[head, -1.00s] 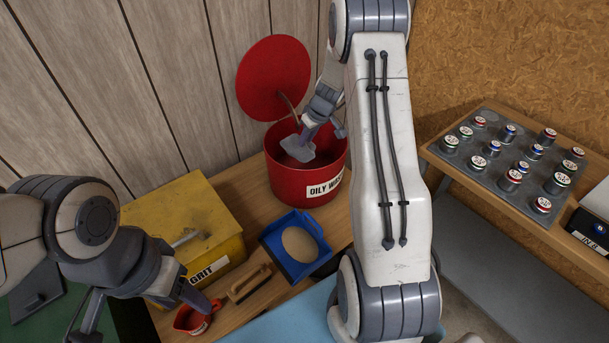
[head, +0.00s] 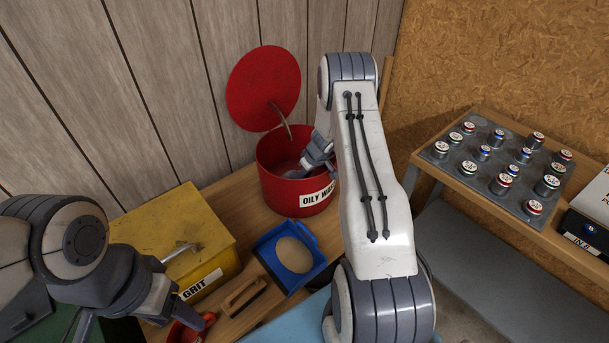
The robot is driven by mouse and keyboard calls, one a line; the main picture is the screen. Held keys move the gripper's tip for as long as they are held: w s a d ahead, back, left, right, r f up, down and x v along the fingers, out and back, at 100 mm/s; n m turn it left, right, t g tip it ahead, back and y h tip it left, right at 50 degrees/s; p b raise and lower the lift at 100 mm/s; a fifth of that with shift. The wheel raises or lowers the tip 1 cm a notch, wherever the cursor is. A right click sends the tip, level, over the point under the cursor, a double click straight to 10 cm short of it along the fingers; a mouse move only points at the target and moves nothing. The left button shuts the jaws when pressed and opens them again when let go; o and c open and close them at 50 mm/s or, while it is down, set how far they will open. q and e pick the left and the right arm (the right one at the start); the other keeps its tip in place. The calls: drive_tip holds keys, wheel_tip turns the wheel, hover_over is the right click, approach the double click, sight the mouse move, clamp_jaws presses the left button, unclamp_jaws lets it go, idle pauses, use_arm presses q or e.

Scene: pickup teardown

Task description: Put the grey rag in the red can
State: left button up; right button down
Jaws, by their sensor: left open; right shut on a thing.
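The red can (head: 275,185), labelled "OILY WAS…", stands on the wooden bench with its round red lid (head: 264,88) tipped up and open behind it. My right gripper (head: 305,170) reaches down into the can's mouth from the right. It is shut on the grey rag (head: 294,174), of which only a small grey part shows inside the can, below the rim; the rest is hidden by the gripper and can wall. My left gripper (head: 135,324) is open at the lower left, near a red scoop (head: 187,332), and partly cut off by the picture's edge.
A yellow "GRIT" box (head: 185,235), a blue dustpan (head: 268,246) and a wooden-handled brush (head: 243,298) sit in front of the can. On the right, a grey tray (head: 470,185) holds several small jars. The plank wall is close behind the lid.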

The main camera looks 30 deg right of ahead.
drive_tip(key=shift+f+b, duration=0.2)
drive_tip(key=shift+b, duration=0.15)
drive_tip(key=c, duration=0.7)
unclamp_jaws()
drive_tip(key=shift+c, duration=0.2)
drive_tip(key=shift+r, duration=0.1)
